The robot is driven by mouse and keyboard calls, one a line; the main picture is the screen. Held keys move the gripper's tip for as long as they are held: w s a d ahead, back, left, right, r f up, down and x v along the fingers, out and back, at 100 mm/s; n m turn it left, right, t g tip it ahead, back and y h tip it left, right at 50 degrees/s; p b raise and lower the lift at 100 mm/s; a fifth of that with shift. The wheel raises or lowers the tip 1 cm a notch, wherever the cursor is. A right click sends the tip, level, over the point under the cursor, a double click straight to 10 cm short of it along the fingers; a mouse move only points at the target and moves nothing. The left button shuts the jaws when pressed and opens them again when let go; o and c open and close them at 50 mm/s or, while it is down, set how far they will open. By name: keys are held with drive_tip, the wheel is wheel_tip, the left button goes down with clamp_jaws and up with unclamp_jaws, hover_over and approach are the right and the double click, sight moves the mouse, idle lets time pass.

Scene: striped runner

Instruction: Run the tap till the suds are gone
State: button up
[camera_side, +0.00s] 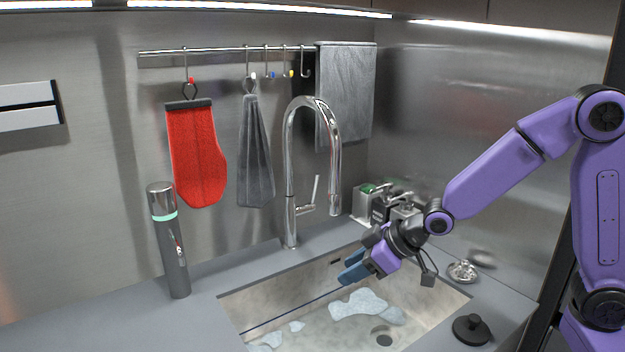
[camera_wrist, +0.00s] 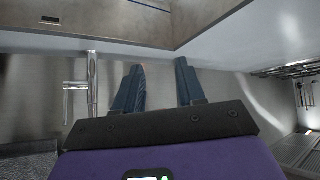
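The chrome tap (camera_side: 289,165) arches behind the sink (camera_side: 300,325), its lever (camera_side: 316,192) pointing up on the right of its body. No water stream shows below the spout. Pale suds (camera_side: 358,303) lie in patches on the basin floor, with smaller ones (camera_side: 268,341) at the front left. My gripper (camera_side: 343,271) is over the basin, below and right of the spout, touching nothing that I can see. In the wrist view my gripper (camera_wrist: 162,75) has its two blue fingers apart and nothing between them. The tap (camera_wrist: 92,85) stands left of the fingers there.
A grey bottle (camera_side: 171,245) stands left of the sink. A metal caddy (camera_side: 375,203) sits behind my gripper. A strainer (camera_side: 462,271) and a black stopper (camera_side: 471,329) lie on the right counter. A red mitt (camera_side: 196,155) and grey cloths (camera_side: 256,150) hang from the rail.

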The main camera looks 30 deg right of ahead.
drive_tip(key=w+d+m+t, duration=0.2)
drive_tip(key=w+d+t, duration=0.15)
drive_tip(key=w, duration=0.45)
drive_tip(key=m+t+h, duration=0.1)
drive_tip(key=m+t, duration=0.2)
drive_tip(key=t, duration=0.4)
approach(313, 191)
drive_tip(key=s+d+r, duration=0.2)
drive_tip(key=s+r, duration=0.2)
drive_tip(key=s, duration=0.2)
drive_tip(key=shift+g, duration=0.25)
drive_tip(key=x, duration=1.7)
drive_tip(key=shift+w+a+r, duration=0.1)
drive_tip(key=shift+c, duration=0.3)
clamp_jaws()
